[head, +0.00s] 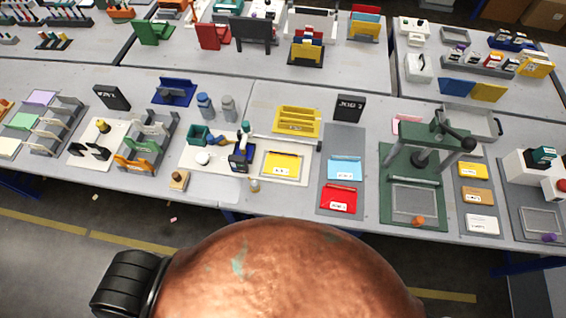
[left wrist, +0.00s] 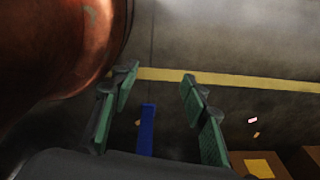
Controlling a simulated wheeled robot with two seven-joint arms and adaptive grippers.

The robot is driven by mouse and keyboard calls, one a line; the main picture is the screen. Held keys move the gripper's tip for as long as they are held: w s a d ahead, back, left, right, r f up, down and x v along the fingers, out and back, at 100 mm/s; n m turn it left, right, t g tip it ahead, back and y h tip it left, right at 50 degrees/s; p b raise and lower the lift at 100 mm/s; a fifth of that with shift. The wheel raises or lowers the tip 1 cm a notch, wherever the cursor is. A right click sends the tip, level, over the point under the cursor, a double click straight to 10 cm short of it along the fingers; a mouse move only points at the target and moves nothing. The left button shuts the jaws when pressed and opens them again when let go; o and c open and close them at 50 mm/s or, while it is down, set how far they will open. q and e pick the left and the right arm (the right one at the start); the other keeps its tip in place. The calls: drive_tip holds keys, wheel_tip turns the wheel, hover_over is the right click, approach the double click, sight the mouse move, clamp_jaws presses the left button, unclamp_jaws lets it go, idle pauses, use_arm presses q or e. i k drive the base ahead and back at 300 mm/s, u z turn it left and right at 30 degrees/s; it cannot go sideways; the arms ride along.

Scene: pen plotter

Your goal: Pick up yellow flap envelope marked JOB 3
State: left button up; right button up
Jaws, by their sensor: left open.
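A yellow envelope or card (head: 282,165) with a white label lies flat on the plotter bed, near the middle of the front table in the head view. Its label is too small to read. A smaller yellow item (head: 474,170) with a pale label lies on a grey board further right; I cannot tell which piece is JOB 3. My left gripper (left wrist: 158,84) shows only in the left wrist view, its green-padded fingers apart with nothing between them, over the floor and away from the table. My right gripper is in neither view.
Beside the plotter, a grey board holds a light blue envelope (head: 344,168) and a red envelope (head: 338,200). A yellow tray (head: 297,121) and a black sign block (head: 350,108) stand behind. A green press (head: 436,143) stands to the right. A blue post (left wrist: 147,130) rises below my left gripper.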

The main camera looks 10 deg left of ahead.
sight(285, 164)
drive_tip(key=k, duration=1.15)
drive_tip(key=i, duration=0.7)
drive_tip(key=u, duration=0.65)
